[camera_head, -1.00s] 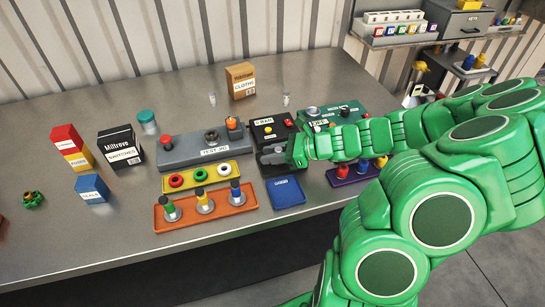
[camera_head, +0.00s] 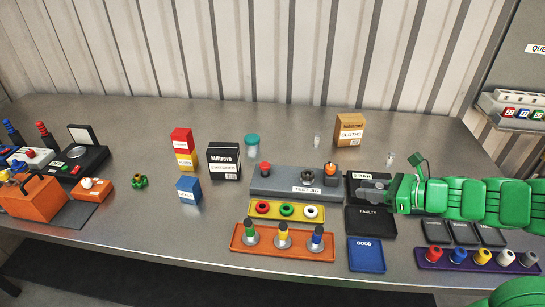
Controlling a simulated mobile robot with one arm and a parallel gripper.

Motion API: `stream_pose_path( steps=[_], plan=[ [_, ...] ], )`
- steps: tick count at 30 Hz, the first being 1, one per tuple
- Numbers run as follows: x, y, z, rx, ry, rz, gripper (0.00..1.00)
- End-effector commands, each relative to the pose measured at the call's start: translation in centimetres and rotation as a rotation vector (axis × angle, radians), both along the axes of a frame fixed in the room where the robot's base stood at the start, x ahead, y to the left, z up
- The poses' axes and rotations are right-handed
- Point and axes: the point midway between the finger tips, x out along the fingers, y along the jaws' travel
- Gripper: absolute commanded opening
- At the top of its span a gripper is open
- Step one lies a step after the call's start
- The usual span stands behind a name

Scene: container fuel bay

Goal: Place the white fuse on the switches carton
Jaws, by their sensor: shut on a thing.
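The switches carton (camera_head: 230,174), black and white, stands upright on the left half of the bench; its top looks bare. A white capped piece (camera_head: 506,257) stands in the purple tray (camera_head: 455,264) at the right, and a white ring (camera_head: 310,212) sits in the yellow tray (camera_head: 275,218).
Between gripper and carton lie the grey test jig (camera_head: 290,191) and a teal-lidded jar (camera_head: 252,149). Red and yellow boxes (camera_head: 183,146) and a blue box (camera_head: 188,191) stand left of the carton. The orange tray (camera_head: 262,245) and blue good tray (camera_head: 366,255) are in front.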

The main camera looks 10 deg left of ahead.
Motion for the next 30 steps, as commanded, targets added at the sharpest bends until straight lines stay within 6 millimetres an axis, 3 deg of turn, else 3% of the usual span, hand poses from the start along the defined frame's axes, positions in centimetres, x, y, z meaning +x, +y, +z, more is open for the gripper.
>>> stream_pose_path(
  steps=[8, 30],
  plan=[
    [1.1, 2.1, 0.5, -0.001, -0.002, 0.027, 0.00],
    [5.5, 14.6, 4.6, -0.001, -0.001, 0.150, 0.00]
  ],
)
